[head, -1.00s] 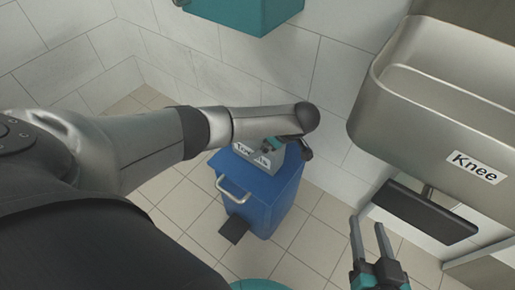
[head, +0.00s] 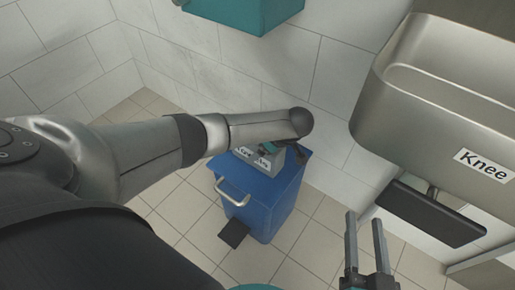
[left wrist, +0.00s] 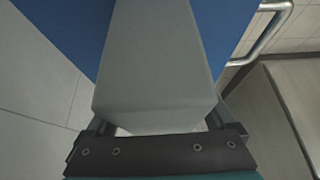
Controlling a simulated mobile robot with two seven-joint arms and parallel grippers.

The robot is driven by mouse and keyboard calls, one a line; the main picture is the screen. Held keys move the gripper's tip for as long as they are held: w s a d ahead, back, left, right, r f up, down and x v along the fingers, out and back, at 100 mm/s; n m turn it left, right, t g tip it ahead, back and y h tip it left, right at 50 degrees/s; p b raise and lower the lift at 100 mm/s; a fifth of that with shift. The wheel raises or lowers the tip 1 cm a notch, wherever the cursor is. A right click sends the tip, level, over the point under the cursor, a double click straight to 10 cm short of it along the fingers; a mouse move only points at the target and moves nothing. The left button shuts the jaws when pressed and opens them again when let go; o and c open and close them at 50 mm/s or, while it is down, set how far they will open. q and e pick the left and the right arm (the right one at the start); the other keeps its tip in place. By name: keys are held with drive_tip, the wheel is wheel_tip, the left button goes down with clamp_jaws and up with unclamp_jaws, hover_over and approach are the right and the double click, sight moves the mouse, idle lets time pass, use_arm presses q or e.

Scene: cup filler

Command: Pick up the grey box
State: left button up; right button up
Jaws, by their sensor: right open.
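The grey box (head: 261,161) has white labels and rests on the blue bin's lid in the head view, partly covered by my left arm. In the left wrist view the grey box (left wrist: 158,75) fills the middle, with the blue surface behind it. My left gripper (left wrist: 158,128) has a finger on each side of the box's near end. The fingertips are hidden by the box, so I cannot tell whether they touch it. In the head view my left forearm hides most of that gripper. My right gripper (head: 364,222) is open and empty at the lower right.
The blue bin (head: 257,196) has a metal handle (head: 233,193) and a dark pedal (head: 233,234) on the tiled floor. A metal sink (head: 440,95) with a "Knee" label and a black knee plate (head: 432,212) stand at the right. A teal box (head: 247,12) hangs on the wall above.

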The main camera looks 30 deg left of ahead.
use_arm(q)
drive_tip(key=c, duration=1.3)
drive_tip(key=shift+r, duration=0.2)
